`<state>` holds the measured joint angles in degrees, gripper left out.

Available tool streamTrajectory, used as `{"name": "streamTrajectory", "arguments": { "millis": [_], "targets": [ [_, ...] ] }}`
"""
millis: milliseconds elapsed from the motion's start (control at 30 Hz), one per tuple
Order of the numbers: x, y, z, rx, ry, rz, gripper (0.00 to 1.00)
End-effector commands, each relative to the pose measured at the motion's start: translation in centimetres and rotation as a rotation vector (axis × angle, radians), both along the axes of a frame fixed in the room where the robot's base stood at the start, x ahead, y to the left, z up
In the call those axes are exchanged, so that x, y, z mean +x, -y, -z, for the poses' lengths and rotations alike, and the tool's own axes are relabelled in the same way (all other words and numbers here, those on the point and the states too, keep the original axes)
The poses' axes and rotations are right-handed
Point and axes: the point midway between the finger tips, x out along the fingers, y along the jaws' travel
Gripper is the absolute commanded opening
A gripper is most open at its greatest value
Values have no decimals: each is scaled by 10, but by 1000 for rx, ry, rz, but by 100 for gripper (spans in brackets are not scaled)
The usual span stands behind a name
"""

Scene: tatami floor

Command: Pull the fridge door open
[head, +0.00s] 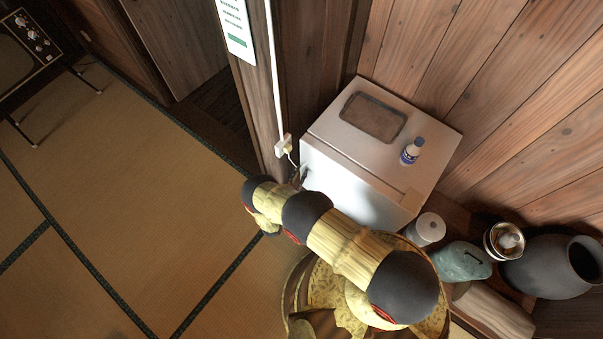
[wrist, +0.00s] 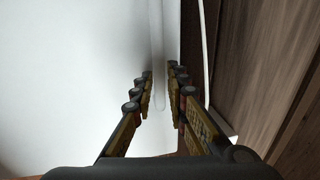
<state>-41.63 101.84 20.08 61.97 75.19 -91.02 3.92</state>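The small white fridge (head: 385,150) stands against the plank wall in the head view. Its front door (head: 340,190) faces left and down and looks shut. In the wrist view the white door (wrist: 70,80) fills the left side. A pale vertical handle (wrist: 159,85) shows near its edge. My gripper (wrist: 160,72) is open, with one finger on each side of the handle's line. I cannot tell whether either finger touches it. In the head view my gripper (head: 298,177) is at the door's left edge, partly hidden by my arm.
A brown tray (head: 374,117) and a small white-and-blue bottle (head: 412,150) stand on the fridge top. A wooden post with an outlet (head: 284,147) is close beside the door's left edge. Jars and a dark pot (head: 550,267) stand at right. The tatami (head: 120,190) at left is clear.

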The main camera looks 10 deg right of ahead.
Motion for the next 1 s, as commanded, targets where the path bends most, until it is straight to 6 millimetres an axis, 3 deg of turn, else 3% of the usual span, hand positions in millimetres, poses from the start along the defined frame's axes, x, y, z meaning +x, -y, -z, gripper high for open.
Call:
{"name": "streamTrajectory", "arguments": {
  "millis": [367, 667, 1000],
  "targets": [
    [7, 5, 0, -1, -1, 0, 15],
    [6, 5, 0, -1, -1, 0, 0],
    [6, 5, 0, 0, -1, 0, 0]
  ]
}}
